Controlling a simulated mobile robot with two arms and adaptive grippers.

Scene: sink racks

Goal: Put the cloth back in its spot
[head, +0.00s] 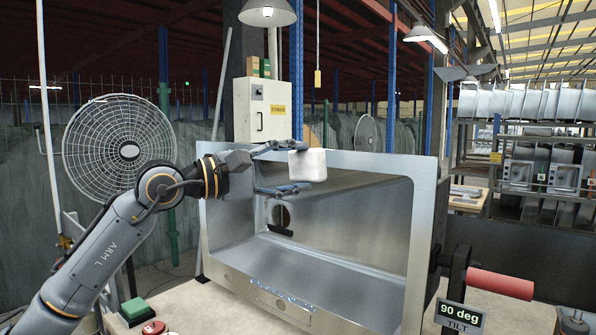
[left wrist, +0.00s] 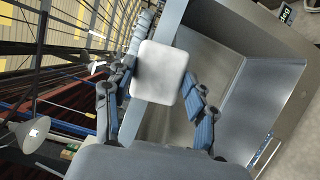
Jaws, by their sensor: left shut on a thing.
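The cloth (head: 307,165) is a small white, folded-looking block. My left gripper (head: 298,168) is shut on it, one finger above and one below, and holds it up in front of the sink's upper left part. In the left wrist view the cloth (left wrist: 160,72) sits between the two fingers of the left gripper (left wrist: 156,80). The steel sink (head: 420,240) is tilted on its side with its open basin facing me. The cloth's far side is hidden. No empty spot for the cloth can be made out. My right gripper is not in view.
A green button box (head: 135,308) and a red button (head: 153,327) stand on the bench at the front left. A tilt crank with a red handle (head: 500,284) and a "90 deg" display (head: 461,314) are right of the sink. A round fan (head: 120,150) stands at left.

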